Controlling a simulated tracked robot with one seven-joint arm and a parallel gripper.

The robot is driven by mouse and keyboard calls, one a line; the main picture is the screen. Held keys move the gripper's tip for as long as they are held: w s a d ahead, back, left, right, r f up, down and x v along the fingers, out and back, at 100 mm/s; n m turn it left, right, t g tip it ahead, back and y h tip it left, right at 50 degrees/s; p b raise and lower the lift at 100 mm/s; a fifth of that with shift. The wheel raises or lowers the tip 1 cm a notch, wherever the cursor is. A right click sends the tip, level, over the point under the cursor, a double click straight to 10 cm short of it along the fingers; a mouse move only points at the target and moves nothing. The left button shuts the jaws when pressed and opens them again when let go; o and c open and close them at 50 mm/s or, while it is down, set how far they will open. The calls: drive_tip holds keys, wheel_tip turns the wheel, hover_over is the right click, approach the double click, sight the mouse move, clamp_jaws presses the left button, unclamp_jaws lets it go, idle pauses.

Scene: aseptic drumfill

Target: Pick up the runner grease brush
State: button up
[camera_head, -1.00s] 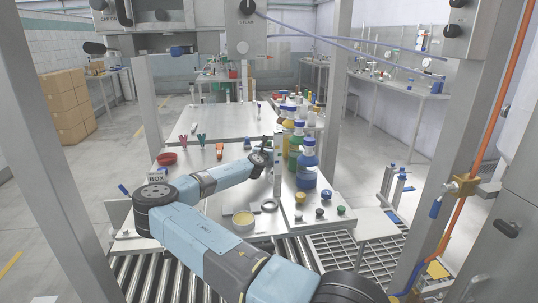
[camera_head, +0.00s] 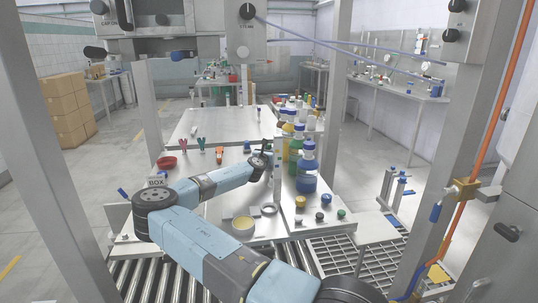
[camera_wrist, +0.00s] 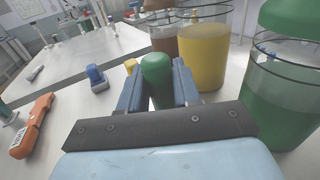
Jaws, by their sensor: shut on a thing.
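My gripper (camera_wrist: 158,84) shows in the wrist view with its two blue-grey fingers closed on a green, round-topped handle (camera_wrist: 156,67). I take this handle as the runner grease brush; its lower part and any bristles are hidden by the fingers and the gripper body. The handle stands roughly upright between the fingers.
Jars with yellow (camera_wrist: 203,55) and green (camera_wrist: 282,105) contents stand close on the right in the wrist view. An orange tool (camera_wrist: 33,127) and a small blue item (camera_wrist: 96,78) lie left. A red bowl (camera_head: 166,162) is on the table. Free table surface lies farther back.

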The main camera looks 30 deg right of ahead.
wheel_tip(320, 180, up, 10)
drive_tip(key=shift+f, duration=0.15)
idle(2.5)
